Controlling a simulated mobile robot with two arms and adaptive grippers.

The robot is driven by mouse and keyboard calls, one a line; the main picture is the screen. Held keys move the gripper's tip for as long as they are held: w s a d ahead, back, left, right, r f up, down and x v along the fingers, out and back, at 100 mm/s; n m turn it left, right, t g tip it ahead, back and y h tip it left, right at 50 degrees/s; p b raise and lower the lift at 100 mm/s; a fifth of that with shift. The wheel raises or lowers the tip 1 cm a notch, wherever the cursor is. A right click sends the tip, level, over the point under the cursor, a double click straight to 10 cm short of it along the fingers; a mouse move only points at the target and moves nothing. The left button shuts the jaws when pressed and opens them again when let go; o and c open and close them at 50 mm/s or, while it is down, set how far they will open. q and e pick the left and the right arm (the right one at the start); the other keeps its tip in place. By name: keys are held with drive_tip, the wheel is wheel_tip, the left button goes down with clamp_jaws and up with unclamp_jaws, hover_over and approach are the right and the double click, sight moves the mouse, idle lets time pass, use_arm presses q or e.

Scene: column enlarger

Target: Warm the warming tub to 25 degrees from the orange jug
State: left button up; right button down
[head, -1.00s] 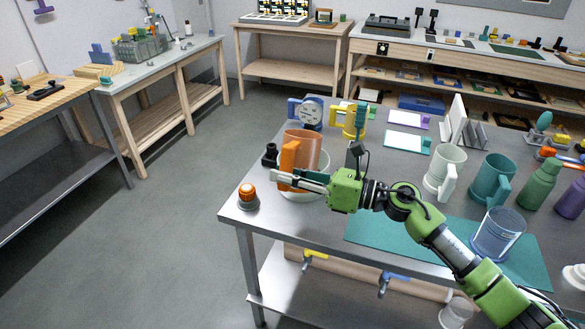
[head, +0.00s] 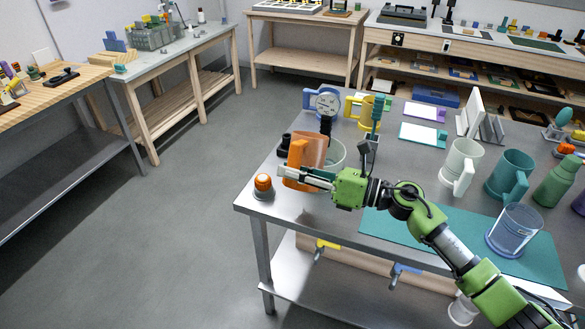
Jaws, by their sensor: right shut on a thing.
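The orange jug (head: 314,153) is at the left end of the metal table. My right gripper (head: 291,174) is shut on it at its orange handle (head: 297,152). The jug looks about upright; whether its base touches the table is hard to tell. A pale see-through tub (head: 338,155), likely the warming tub, stands just behind and right of the jug, partly hidden by it. A round white dial (head: 326,102) with a dark stem stands behind the tub. I cannot read it. The liquid levels are not clear. My left gripper is not in view.
An orange-topped knob (head: 263,185) sits at the table's near left corner, close to the jug. A small black object (head: 284,145) stands left of the jug. White (head: 461,165) and teal (head: 511,174) jugs and a clear jug (head: 514,230) stand to the right. The teal mat (head: 445,232) has bare areas.

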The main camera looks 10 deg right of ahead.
sight(299, 160)
drive_tip(key=shift+w+d+r+m+p, duration=0.1)
drive_tip(key=shift+r+m+p, duration=0.9)
drive_tip(key=shift+r+p, duration=1.05)
drive_tip(key=shift+f+b, duration=1.4)
drive_tip(key=shift+f, duration=0.65)
drive_tip(key=shift+w+d+r+m+p, duration=0.15)
drive_tip(key=shift+r+m+p, duration=0.4)
drive_tip(key=shift+r+p, duration=0.05)
drive_tip(key=shift+w+d+r+m+p, duration=0.1)
drive_tip(key=shift+w+r+m+p, duration=0.05)
drive_tip(key=shift+r+m+p, duration=0.45)
drive_tip(key=shift+r, duration=0.1)
drive_tip(key=shift+w, duration=0.1)
